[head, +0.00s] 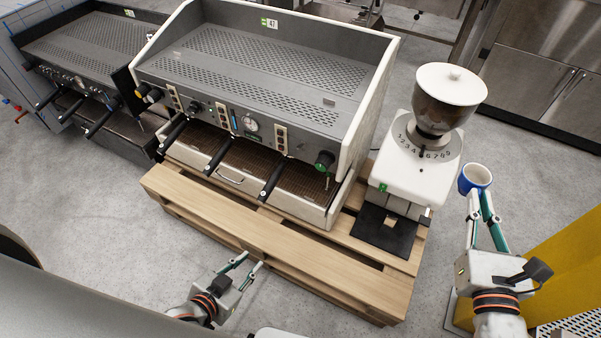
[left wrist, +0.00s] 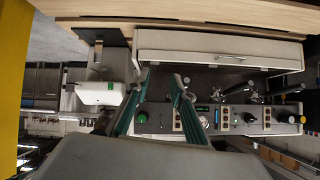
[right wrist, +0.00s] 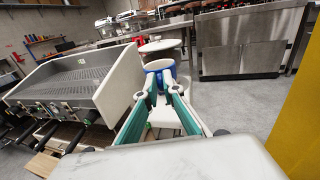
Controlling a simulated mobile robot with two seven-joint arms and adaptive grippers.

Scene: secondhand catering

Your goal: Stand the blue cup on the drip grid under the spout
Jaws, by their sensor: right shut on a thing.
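The blue cup (head: 474,180) is held at the right of the head view, beside the grinder. It has a white inside and looks upright. My right gripper (head: 479,198) is shut on it; in the right wrist view the cup (right wrist: 158,66) sits between the fingertips. The brown drip grid (head: 303,184) lies in the front of the espresso machine (head: 270,75), left of the cup. A thin spout (head: 327,182) hangs below the green knob over the grid's right end. My left gripper (head: 253,264) is open and empty in front of the pallet.
The white grinder (head: 420,165) stands between the cup and the machine, its hopper rising high. Machine and grinder stand on a wooden pallet (head: 270,245). Black-handled portafilters (head: 270,182) jut out over the grid. A yellow panel (head: 560,260) is beside my right arm. A second machine (head: 85,60) is at left.

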